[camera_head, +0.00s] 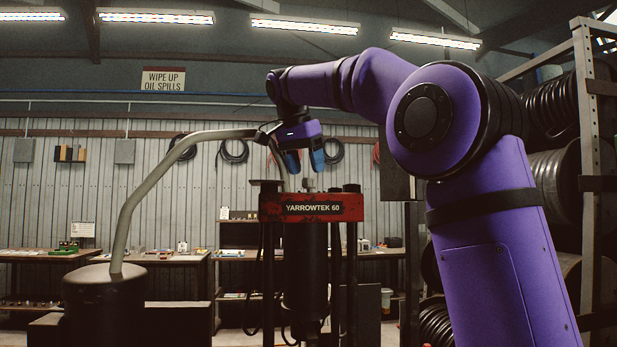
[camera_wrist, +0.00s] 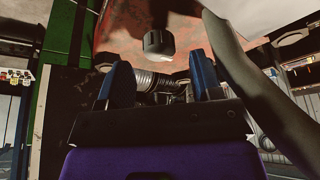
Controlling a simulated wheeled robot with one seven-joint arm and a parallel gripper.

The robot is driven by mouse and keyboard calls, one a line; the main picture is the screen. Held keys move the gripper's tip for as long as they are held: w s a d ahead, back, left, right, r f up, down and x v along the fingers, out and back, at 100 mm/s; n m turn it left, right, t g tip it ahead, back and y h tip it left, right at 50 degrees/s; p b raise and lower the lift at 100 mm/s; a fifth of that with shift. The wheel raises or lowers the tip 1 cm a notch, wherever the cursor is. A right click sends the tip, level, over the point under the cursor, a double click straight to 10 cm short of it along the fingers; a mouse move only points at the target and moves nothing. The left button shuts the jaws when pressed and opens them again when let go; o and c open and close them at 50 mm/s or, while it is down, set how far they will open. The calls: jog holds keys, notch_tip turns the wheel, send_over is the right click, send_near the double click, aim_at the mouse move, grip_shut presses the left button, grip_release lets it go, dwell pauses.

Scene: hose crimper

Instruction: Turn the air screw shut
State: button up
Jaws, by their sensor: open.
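The red crimper head (camera_head: 270,208), labelled YARROWTEK 60, stands mid-picture in the head view. A small grey knob (camera_head: 309,184) sits on its top, and I take it for the air screw. I cannot be sure that both views show the same knob. My gripper (camera_head: 305,163) points down above the head, its blue fingers apart and empty. In the wrist view my gripper (camera_wrist: 162,82) has one finger on each side of the knob's line, with no visible contact.
A thick grey hose (camera_head: 135,195) rises from a dark drum (camera_head: 105,290) and arches over to the crimper beside my gripper. It passes close to the right finger in the wrist view (camera_wrist: 250,90). Dark posts flank the crimper. Racks of coiled hose (camera_head: 555,180) stand at right.

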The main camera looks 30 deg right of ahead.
aim_at(309, 186)
jog(key=shift+x, duration=1.45)
jog(key=c, duration=0.9)
